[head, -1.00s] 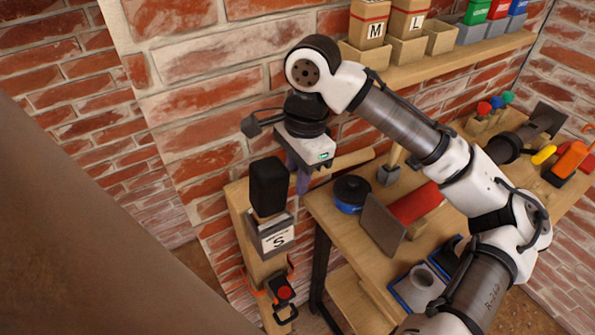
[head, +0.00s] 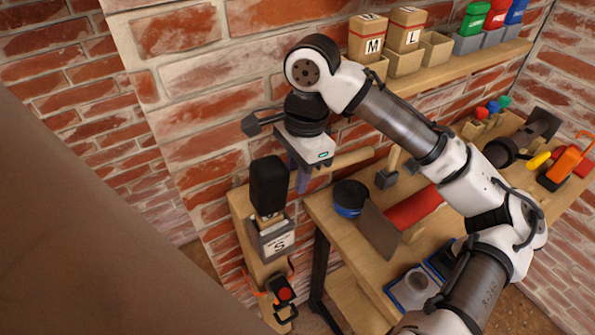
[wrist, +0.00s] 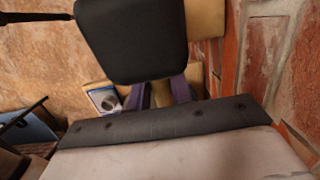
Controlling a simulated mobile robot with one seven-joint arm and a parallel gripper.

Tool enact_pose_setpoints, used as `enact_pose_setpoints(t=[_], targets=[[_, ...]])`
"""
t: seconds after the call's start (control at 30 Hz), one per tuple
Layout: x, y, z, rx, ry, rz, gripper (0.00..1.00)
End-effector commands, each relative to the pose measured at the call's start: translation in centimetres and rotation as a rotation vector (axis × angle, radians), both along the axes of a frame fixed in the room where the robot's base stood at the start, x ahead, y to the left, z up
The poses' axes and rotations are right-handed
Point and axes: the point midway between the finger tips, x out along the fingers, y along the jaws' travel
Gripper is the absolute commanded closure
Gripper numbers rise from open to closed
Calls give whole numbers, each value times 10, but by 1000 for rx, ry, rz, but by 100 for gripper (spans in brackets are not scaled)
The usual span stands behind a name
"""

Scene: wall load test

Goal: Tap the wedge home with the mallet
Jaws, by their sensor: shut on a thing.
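The mallet has a black block head (head: 269,184) and a pale wooden handle (head: 350,159). My gripper (head: 303,182), with purple fingers, is shut on the handle, just right of the head. In the wrist view the head (wrist: 130,40) fills the upper middle, and the handle (wrist: 160,96) lies between the fingers. A grey holder marked S (head: 274,241) sits on a wooden post against the brick wall, below the mallet head. A small pale piece, perhaps the wedge (head: 276,219), shows at its top; the mallet head partly hides it. I cannot tell whether they touch.
A black and orange clamp-like tool (head: 282,290) hangs on the post below. The workbench (head: 330,208) at right holds a blue-and-black roll (head: 351,195), a red cylinder (head: 415,207) and a blue tray (head: 412,290). A shelf (head: 440,68) with boxes is above.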

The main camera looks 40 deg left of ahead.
Motion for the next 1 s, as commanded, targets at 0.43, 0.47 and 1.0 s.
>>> enact_pose_setpoints(t=[0.43,0.47,1.0], targets=[[0,0,-17,-1,1,0,100],[0,0,-20,-1,1,0,100],[0,0,-12,0,0,0,100]])
